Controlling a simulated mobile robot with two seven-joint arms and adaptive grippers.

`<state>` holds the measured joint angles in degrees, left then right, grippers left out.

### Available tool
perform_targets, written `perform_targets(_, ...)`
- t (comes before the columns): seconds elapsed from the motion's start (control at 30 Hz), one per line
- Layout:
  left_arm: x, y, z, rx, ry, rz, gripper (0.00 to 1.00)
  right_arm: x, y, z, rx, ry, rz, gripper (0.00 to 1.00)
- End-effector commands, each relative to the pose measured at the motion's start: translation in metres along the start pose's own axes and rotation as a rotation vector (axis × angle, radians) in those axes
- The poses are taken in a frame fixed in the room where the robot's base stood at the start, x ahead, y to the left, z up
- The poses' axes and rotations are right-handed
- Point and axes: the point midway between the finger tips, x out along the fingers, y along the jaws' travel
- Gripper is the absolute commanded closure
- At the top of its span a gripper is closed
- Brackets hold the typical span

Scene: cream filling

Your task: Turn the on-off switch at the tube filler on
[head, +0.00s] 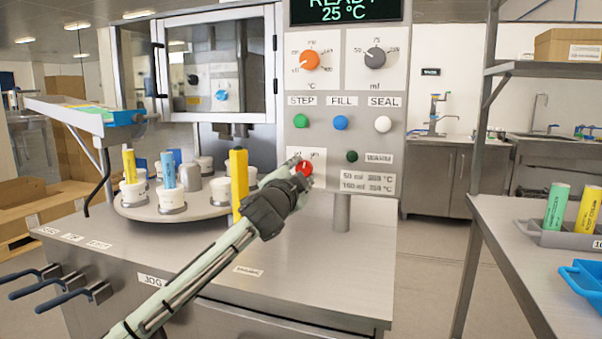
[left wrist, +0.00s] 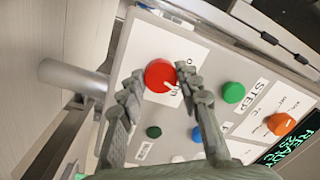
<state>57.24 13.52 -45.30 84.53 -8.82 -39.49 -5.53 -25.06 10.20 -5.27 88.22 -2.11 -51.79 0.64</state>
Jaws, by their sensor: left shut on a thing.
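The on-off switch is a red round knob (head: 304,168) on a white plate at the lower left of the tube filler's grey control panel (head: 300,132). In the left wrist view the red knob (left wrist: 158,74) shows large, with a small white mark near its edge. The labels beside it are too small or covered to read. My left gripper (head: 297,173) reaches up to the panel from the lower left. In the left wrist view its two fingers (left wrist: 160,80) are on opposite sides of the knob, shut on it. My right gripper is in neither view.
The green (head: 301,121), blue (head: 341,123) and white (head: 383,124) buttons sit above the switch. A dark green lamp (head: 351,156) is right of it. The display (head: 346,11) reads READY 25 °C. A turntable (head: 172,212) with tubes stands left; a post (head: 342,212) stands below the panel.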

Motion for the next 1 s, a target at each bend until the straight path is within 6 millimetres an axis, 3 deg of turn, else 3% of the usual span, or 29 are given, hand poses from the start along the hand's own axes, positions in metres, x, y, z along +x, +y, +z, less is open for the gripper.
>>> perform_targets(0.4,0.0,-0.0005,-0.0002,0.211,0.017,-0.003,0.96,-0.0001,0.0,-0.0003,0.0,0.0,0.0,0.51)
perform_targets(1.0,0.0,0.0001,-0.0001,0.247,0.02,-0.002,0.96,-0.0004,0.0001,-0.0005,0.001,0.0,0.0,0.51)
